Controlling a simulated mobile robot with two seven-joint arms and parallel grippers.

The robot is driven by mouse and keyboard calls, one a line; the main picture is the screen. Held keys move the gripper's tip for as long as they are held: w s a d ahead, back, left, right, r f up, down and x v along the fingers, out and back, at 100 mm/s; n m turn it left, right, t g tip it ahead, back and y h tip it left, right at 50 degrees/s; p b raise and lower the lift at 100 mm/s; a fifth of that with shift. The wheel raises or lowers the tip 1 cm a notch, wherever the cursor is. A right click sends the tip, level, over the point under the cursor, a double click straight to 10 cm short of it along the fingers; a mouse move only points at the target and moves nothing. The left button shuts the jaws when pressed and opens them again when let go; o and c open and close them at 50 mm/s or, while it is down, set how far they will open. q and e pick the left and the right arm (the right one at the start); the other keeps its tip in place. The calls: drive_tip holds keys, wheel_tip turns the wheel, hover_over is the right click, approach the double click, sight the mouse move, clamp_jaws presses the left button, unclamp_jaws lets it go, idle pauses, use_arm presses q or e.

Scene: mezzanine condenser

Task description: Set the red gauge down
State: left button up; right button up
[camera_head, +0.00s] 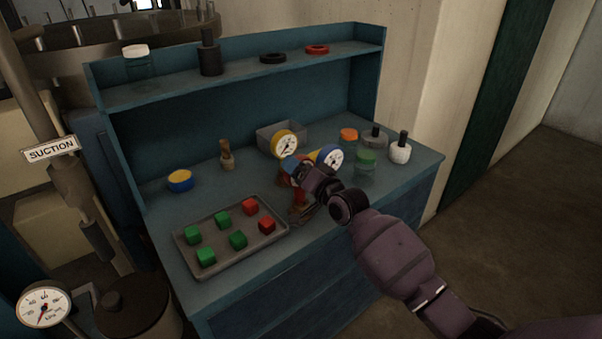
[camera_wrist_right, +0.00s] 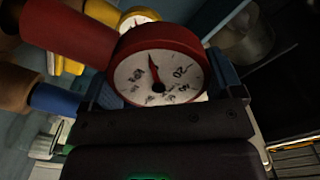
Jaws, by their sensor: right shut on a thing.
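The red gauge (camera_wrist_right: 160,70) has a round white dial and a thick red stem that points to the upper left in the right wrist view. My right gripper (camera_wrist_right: 160,85) is shut on it, with a blue finger on each side of its body. In the head view the right gripper (camera_head: 296,172) is over the blue bench (camera_head: 322,232), just right of the tray. Only red parts of the gauge (camera_head: 297,194) show there, the rest hidden by the gripper. I cannot tell whether the gauge touches the bench. My left gripper is not in view.
A yellow gauge (camera_head: 285,144) and a blue gauge (camera_head: 329,157) stand close behind the gripper. A grey tray (camera_head: 217,265) holds several green and red cubes. Jars (camera_head: 366,163) stand to the right. Bench is bare around a yellow-and-blue round item (camera_head: 180,180).

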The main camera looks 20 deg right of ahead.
drive_tip(key=shift+f, duration=0.15)
drive_tip(key=shift+f, duration=0.1)
drive_tip(key=o, duration=0.9)
drive_tip(key=shift+s, duration=0.1)
drive_tip(key=v, duration=1.1)
drive_tip(key=shift+s+p, duration=0.4)
drive_tip(key=shift+p, duration=0.05)
drive_tip(key=s+d+f+n+g+h, duration=0.1)
drive_tip(key=s+f+n+g+h, duration=0.1)
drive_tip(key=s+f, duration=0.9)
drive_tip(key=s+d+f+n+g+h, duration=0.2)
drive_tip(key=s+f+n+g+h, duration=0.1)
drive_tip(key=s+f, duration=0.8)
drive_tip(key=s+n+h, duration=0.1)
drive_tip(key=s, duration=0.4)
drive_tip(key=shift+d+f+g, duration=0.25)
drive_tip(key=shift+f+g, duration=0.05)
